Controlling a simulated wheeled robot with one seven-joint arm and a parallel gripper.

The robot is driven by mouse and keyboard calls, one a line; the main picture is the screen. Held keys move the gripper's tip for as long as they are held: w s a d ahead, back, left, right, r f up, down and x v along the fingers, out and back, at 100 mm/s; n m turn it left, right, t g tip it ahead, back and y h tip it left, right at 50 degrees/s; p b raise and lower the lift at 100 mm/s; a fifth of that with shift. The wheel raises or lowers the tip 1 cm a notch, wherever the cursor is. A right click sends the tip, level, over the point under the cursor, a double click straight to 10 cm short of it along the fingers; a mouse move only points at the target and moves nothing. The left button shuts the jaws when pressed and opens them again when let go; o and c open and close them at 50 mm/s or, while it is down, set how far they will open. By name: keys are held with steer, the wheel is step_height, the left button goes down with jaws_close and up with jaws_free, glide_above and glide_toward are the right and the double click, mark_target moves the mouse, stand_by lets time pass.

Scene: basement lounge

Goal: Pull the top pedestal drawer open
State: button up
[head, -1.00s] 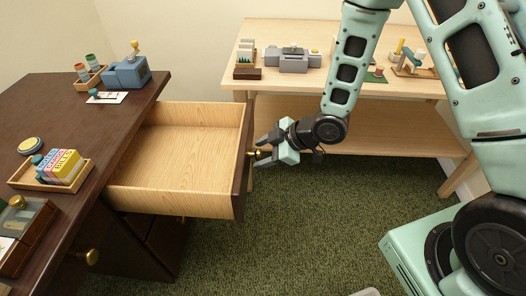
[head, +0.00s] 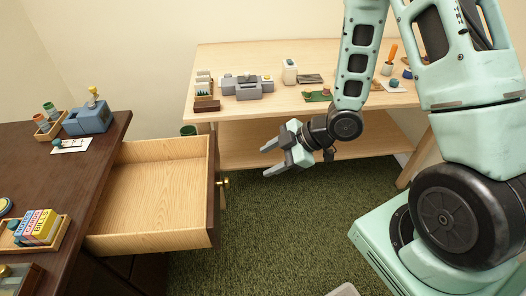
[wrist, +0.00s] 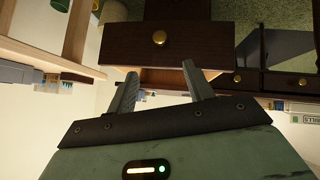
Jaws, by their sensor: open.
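The top pedestal drawer (head: 150,195) stands pulled well out of the dark desk (head: 100,150) in the head view. Its pale wooden inside is empty. Its brass knob (head: 224,183) is on the dark front, facing right. My gripper (head: 268,160) is open and empty, to the right of the drawer front and apart from the knob. In the wrist view, the drawer front (wrist: 185,42) with its knob (wrist: 159,38) appears beyond my open fingers (wrist: 160,85), with nothing between them.
The desk top holds a blue-grey device (head: 88,118) and a tray of coloured boxes (head: 40,230). A pale wooden table (head: 300,105) with small items and a lower shelf stands at the back. Green carpet (head: 290,220) is clear between the drawer and my base.

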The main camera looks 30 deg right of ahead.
steer(key=shift+p+v, duration=0.8)
steer(key=shift+p, duration=0.25)
